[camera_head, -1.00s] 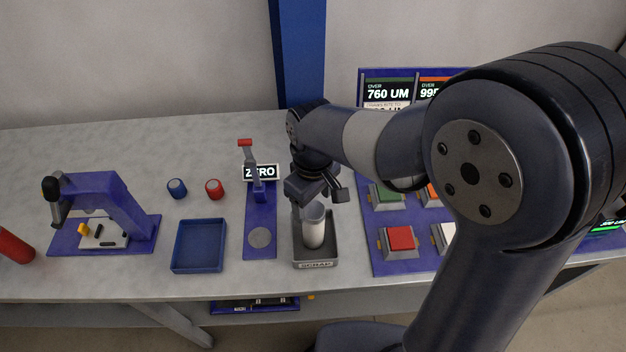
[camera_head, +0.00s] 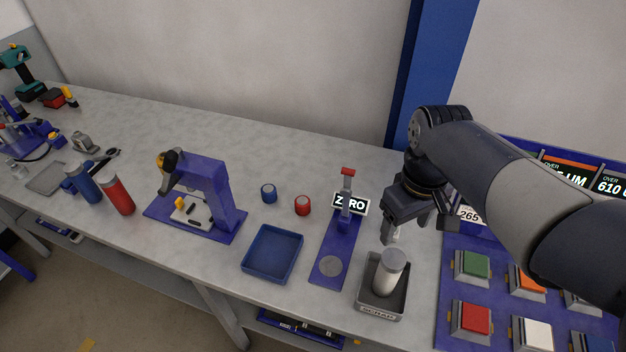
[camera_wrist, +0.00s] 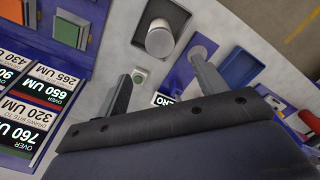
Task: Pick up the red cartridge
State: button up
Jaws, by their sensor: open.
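A long red cylinder with a grey cap (camera_head: 117,195) leans on the bench at the left of the head view, beside a similar blue one (camera_head: 82,184). A small, short red cylinder (camera_head: 302,205) stands nearer, behind the blue tray. I cannot tell for certain which one is the red cartridge. My gripper (camera_head: 420,225) is open and empty, above the bench behind the scrap tray, well to the right of both red things. Its two fingers show apart in the wrist view (camera_wrist: 160,68). No red cylinder is clearly visible between them.
A white cylinder (camera_head: 390,270) stands in the scrap tray (camera_head: 379,313). A purple press (camera_head: 215,185), a blue tray (camera_head: 272,254), a gauge stand reading ZERO (camera_head: 331,240) and a small blue cylinder (camera_head: 268,193) occupy the bench. A button panel (camera_head: 497,300) is at right.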

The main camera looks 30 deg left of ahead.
aim_at(108, 181)
jog(key=u, duration=2.65)
